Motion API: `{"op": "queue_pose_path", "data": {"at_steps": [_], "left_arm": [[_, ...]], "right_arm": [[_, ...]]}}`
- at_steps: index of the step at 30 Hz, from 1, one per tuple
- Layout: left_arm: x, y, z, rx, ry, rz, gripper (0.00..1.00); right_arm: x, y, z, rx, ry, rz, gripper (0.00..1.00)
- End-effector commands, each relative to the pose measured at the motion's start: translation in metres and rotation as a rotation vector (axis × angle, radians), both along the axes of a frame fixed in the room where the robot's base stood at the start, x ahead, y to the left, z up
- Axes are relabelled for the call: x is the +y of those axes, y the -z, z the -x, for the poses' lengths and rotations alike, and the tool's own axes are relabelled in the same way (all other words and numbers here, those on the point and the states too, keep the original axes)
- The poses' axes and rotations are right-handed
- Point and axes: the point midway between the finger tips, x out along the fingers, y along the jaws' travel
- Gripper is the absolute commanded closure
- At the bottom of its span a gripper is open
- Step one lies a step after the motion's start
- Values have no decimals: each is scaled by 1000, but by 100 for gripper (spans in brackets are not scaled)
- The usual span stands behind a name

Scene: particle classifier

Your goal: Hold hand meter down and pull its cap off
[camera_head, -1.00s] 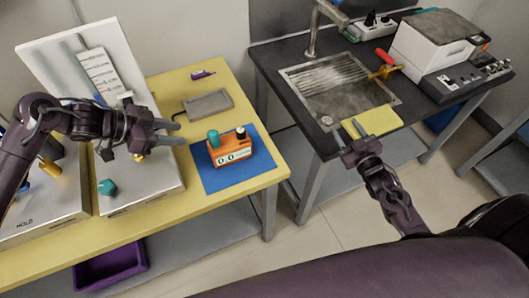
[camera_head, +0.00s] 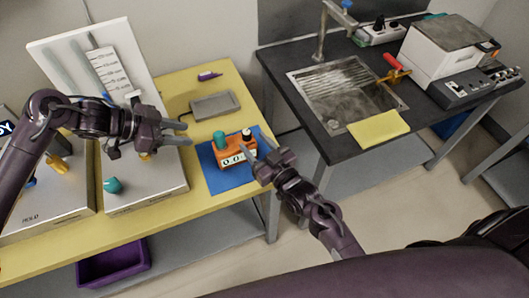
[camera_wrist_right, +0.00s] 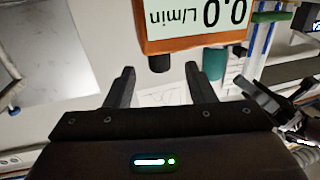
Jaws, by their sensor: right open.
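The orange hand meter (camera_head: 233,155) stands on a blue mat (camera_head: 222,183) on the yellow table. A teal cylinder (camera_head: 219,137) and a smaller black-and-white piece (camera_head: 247,134) sit on top; I cannot tell which is the cap. My right gripper (camera_head: 256,160) is open beside the meter's right front side and overlaps its corner in the head view. The right wrist view shows the meter's display (camera_wrist_right: 198,17) upside down, with a dark stub (camera_wrist_right: 159,63) just beyond the empty open fingers (camera_wrist_right: 163,85). My left gripper (camera_head: 188,132) is open and empty, left of the meter.
A grey tray (camera_head: 214,106) and a purple item (camera_head: 209,76) lie behind the meter. A white board stand with a teal piece (camera_head: 112,185) is at left. A dark sink table with a yellow cloth (camera_head: 378,129) is at right, across a gap.

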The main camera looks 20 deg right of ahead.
Motion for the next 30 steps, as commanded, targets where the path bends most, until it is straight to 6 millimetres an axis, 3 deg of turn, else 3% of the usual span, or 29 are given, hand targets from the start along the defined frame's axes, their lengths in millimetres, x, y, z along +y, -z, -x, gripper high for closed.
{"op": "queue_pose_path", "data": {"at_steps": [7,18,30], "left_arm": [[0,0,0,0,0,0,64],[0,0,0,0,0,0,64],[0,0,0,0,0,0,64]], "right_arm": [[10,0,-28,0,1,1,50],[12,0,-33,0,1,1,50],[11,0,-33,0,1,1,100]]}}
